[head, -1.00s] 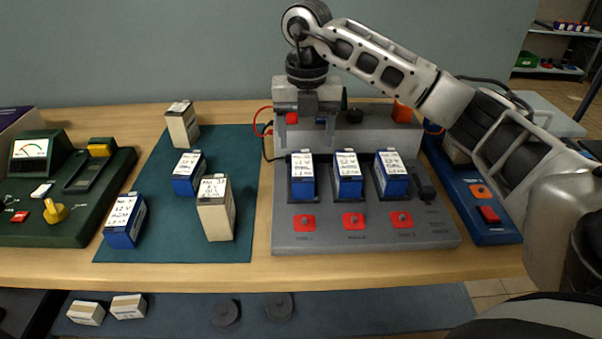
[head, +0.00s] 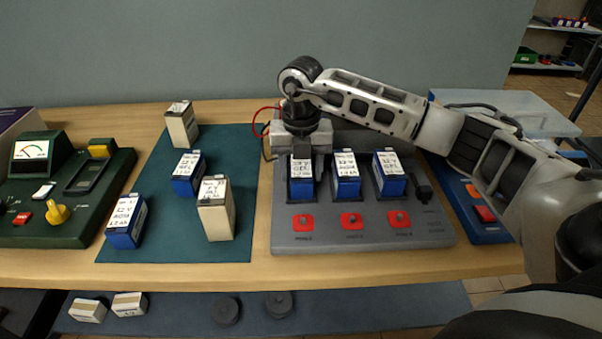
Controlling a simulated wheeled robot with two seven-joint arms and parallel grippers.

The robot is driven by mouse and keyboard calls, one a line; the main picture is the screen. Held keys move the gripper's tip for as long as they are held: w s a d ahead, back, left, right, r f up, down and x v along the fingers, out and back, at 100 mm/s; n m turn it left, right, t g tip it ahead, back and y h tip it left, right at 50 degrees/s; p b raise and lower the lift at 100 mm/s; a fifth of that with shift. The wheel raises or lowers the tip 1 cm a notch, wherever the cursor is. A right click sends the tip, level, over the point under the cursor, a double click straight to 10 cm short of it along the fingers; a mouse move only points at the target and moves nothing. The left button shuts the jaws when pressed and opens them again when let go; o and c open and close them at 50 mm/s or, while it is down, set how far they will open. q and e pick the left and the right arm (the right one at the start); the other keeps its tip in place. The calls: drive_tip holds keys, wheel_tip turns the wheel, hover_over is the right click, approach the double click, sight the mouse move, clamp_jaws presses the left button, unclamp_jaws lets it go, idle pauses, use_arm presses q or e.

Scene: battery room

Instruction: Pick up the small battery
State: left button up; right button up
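Three blue batteries with white handwritten labels sit upright in the grey charger (head: 430,234): left (head: 301,187), middle (head: 346,185) and right (head: 390,184). My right gripper (head: 301,158) points down at the left one, its fingers apart near the battery's top. The gripper covers part of that label; I cannot tell whether the fingers touch it. On the green mat (head: 180,240) stand two blue batteries, front (head: 124,232) and back (head: 186,184), and two taller beige ones, front (head: 216,222) and back (head: 181,128). My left gripper is not in view.
A green tester (head: 88,215) with a meter and yellow knob stands at the left. A blue device (head: 478,228) lies right of the charger, under my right arm. Small boxes (head: 129,305) and dark discs (head: 279,304) lie on a lower shelf.

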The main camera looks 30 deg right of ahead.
drive_tip(key=c, duration=1)
drive_tip(key=shift+r, duration=0.1)
drive_tip(key=shift+w+r, duration=0.1)
drive_tip(key=shift+r, duration=0.05)
